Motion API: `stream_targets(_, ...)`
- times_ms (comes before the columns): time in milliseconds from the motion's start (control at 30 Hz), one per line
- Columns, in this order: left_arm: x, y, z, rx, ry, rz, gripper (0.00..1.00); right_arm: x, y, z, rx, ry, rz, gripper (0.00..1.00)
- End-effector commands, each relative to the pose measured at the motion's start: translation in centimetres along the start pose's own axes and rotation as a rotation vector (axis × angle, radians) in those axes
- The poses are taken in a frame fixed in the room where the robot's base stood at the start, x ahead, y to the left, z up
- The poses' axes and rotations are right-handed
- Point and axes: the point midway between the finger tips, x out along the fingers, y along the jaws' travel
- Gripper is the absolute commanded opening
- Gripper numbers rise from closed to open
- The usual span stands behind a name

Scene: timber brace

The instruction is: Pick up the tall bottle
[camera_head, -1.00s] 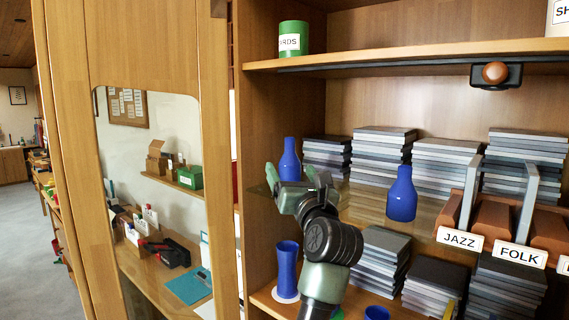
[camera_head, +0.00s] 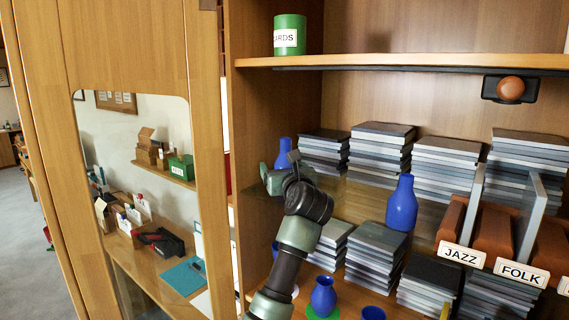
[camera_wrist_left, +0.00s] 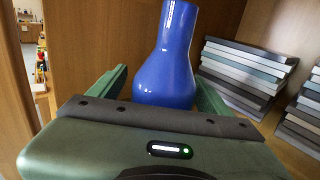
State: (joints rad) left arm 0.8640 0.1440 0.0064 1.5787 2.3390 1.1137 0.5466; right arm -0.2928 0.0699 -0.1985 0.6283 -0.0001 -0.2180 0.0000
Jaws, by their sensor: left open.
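A blue bottle with a narrow neck (camera_head: 285,147) stands upright on the glass shelf, its lower part hidden behind my left gripper (camera_head: 281,170). In the left wrist view the bottle (camera_wrist_left: 168,70) stands between the two open green fingers (camera_wrist_left: 160,92), with its base hidden by the gripper body. I cannot tell whether the fingers touch it. A similar blue bottle (camera_head: 402,204) stands upright on the same shelf further right. My right gripper is not in view.
Stacks of grey cases (camera_head: 382,148) stand behind and right of the bottles. A low blue vase (camera_head: 323,296) stands on the shelf below. A wooden upright (camera_head: 250,130) bounds the left, and a shelf (camera_head: 400,62) holding a green can (camera_head: 289,35) is above.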

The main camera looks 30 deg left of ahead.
Motion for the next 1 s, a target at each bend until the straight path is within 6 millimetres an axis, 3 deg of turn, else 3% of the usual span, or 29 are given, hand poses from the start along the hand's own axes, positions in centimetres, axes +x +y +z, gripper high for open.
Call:
stream_targets(167,0.0,0.0,-0.1,0.000,-0.001,-0.001,0.79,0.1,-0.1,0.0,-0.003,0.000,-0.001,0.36)
stream_targets(433,0.0,0.0,-0.1,0.001,-0.001,0.000,0.03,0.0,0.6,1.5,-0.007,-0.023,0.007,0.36)
stream_targets(767,0.0,0.0,0.4,-0.001,-0.003,0.000,0.03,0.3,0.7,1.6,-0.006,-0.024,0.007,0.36)
stream_targets(1000,-0.1,0.0,3.6,-0.008,-0.006,-0.001,0.03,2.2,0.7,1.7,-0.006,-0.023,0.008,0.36)
